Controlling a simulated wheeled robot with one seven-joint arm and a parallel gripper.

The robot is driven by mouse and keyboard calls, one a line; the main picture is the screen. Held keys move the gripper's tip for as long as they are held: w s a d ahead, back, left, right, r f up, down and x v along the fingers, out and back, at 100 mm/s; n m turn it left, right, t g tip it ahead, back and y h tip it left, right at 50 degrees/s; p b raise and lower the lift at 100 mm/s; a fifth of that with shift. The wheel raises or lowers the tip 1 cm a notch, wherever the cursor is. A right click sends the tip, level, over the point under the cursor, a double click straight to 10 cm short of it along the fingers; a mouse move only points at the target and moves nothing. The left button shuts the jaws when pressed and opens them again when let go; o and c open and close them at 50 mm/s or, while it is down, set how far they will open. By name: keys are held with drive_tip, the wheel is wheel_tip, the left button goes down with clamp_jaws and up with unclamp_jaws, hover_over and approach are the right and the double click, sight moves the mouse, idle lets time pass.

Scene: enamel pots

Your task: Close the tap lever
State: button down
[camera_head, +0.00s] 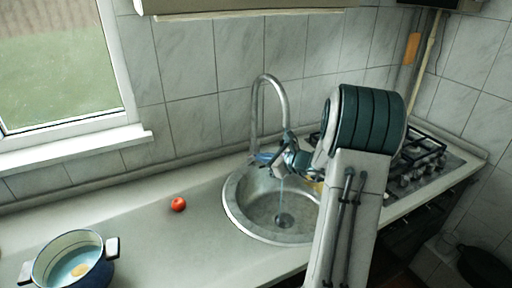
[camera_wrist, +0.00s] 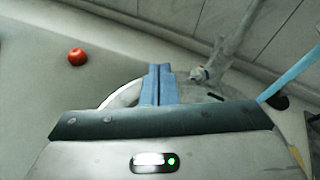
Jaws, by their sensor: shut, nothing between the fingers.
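The metal gooseneck tap (camera_head: 270,85) stands behind the round sink, and a thin stream of water (camera_head: 281,190) falls into the bowl. My gripper (camera_head: 262,158) is at the tap's lower part, its blue fingers shut and empty. In the wrist view my gripper (camera_wrist: 155,72) points ahead, with the tap (camera_wrist: 235,42) just to its right and apart from the fingers in the picture. I cannot clearly make out the lever; in the head view my wrist partly covers that area.
The round sink (camera_head: 232,208) is set in the counter (camera_head: 150,235). A red tomato (camera_head: 178,204) lies left of it, and a dark blue pot (camera_head: 62,270) stands at the front left. A gas hob (camera_head: 425,160) is at the right. Tiled wall stands close behind the tap.

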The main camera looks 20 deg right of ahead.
sight(253, 145)
drive_tip(key=w+d+f+m+t+h, duration=0.1)
drive_tip(key=d+f+m+t+h, duration=0.15)
drive_tip(key=d+m, duration=0.4)
drive_tip(key=w+a+f+p, duration=0.1)
drive_tip(key=w+p, duration=0.1)
drive_tip(key=w, duration=0.4)
drive_tip(key=w+f+n+p, duration=0.1)
drive_tip(key=w+p, duration=0.1)
drive_tip(key=w, duration=0.5)
drive_tip(key=shift+w+a+f, duration=0.3)
drive_tip(key=shift+a+f, duration=0.05)
drive_tip(key=shift+a, duration=0.05)
drive_tip(key=shift+n+g+h, duration=0.25)
